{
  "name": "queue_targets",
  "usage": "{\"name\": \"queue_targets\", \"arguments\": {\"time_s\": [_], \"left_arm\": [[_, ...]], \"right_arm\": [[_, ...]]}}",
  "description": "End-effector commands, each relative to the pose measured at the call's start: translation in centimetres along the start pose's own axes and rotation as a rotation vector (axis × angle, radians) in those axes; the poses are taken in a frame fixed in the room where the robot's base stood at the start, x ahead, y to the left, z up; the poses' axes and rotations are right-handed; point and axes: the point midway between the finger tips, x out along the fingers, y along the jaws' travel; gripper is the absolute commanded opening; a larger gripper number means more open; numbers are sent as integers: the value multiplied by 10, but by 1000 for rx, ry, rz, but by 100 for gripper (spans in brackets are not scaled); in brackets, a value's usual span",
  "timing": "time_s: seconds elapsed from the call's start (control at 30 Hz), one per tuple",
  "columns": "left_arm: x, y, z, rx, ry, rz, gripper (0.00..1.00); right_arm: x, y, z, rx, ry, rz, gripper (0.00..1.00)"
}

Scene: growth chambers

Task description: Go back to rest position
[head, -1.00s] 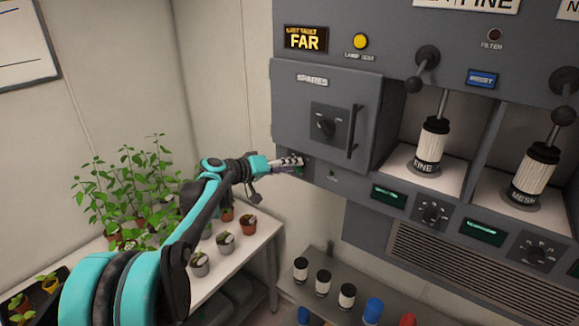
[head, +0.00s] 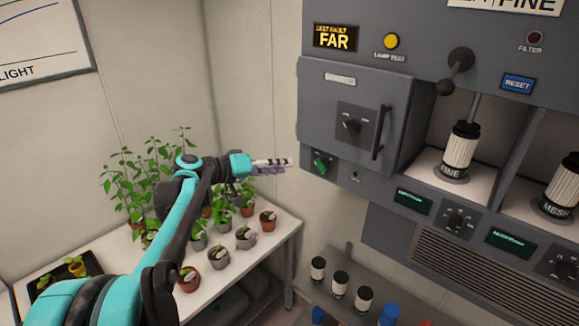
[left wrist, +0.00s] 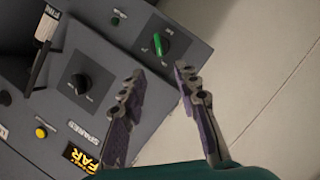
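My left gripper (head: 272,166) reaches in from the left in the head view, just left of the grey machine and apart from it. In the left wrist view its two fingers (left wrist: 158,85) stand apart with nothing between them. Beyond the fingertips is a green rotary switch (left wrist: 159,44) on the machine's lower panel; the green switch (head: 320,162) also shows in the head view, right of the gripper. My right gripper is not in view.
The grey machine (head: 322,112) with a shut spares door (head: 345,95) fills the right. A bench (head: 262,243) with several potted plants stands below my left arm. A low shelf (head: 318,296) holds dark-capped canisters. Bare wall (head: 255,60) lies behind the gripper.

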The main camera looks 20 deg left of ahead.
Motion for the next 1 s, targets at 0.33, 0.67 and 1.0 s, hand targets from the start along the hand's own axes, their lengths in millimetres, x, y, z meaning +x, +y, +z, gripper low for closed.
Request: {"name": "queue_targets", "arguments": {"time_s": [0.33,0.67,1.0], "left_arm": [[-1,0,0,0,0,0,31],[13,-5,58,5,-74,-61,31],[17,-67,322,127,-342,-422,31]], "right_arm": [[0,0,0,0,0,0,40],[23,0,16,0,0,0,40],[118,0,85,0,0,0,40]]}}
